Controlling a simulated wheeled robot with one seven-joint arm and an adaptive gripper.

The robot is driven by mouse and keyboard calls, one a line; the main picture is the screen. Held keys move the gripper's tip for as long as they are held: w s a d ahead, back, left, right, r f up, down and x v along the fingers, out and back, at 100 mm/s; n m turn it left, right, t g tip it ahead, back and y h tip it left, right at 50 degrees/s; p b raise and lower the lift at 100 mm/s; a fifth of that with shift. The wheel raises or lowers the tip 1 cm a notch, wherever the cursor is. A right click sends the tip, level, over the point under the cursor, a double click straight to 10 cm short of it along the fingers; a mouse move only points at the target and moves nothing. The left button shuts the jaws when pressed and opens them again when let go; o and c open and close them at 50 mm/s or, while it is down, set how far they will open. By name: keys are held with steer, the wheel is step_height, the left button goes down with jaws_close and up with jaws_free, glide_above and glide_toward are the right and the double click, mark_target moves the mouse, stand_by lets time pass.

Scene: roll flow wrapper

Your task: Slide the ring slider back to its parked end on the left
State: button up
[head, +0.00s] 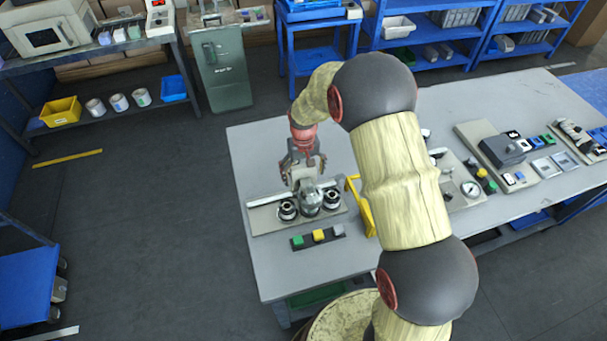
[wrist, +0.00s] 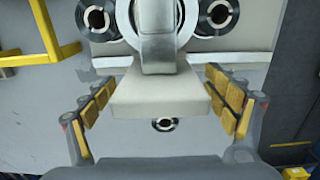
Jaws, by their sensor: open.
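My gripper (head: 304,172) is over the back of a pale base plate (head: 262,219) at the left part of the table. In the wrist view my gripper (wrist: 160,102) is open, with yellow pads wide apart. A pale grey block (wrist: 155,95) lies between the pads in the picture, with gaps on both sides. It appears joined to a round silver part (head: 310,204) between two black rings, a left ring (head: 287,211) and a right ring (head: 331,199). I cannot tell for certain which part is the ring slider; the block hides some of the plate.
A yellow bracket (head: 361,207) stands close to the plate's right end. A strip with green, yellow and grey buttons (head: 318,236) lies in front. Panels with a gauge (head: 471,188) and switches are farther right, partly behind my arm. The table's left front corner is clear.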

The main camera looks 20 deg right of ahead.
steer(key=shift+c, duration=0.7)
steer(key=c, duration=1.5)
steer(key=shift+c, duration=0.3)
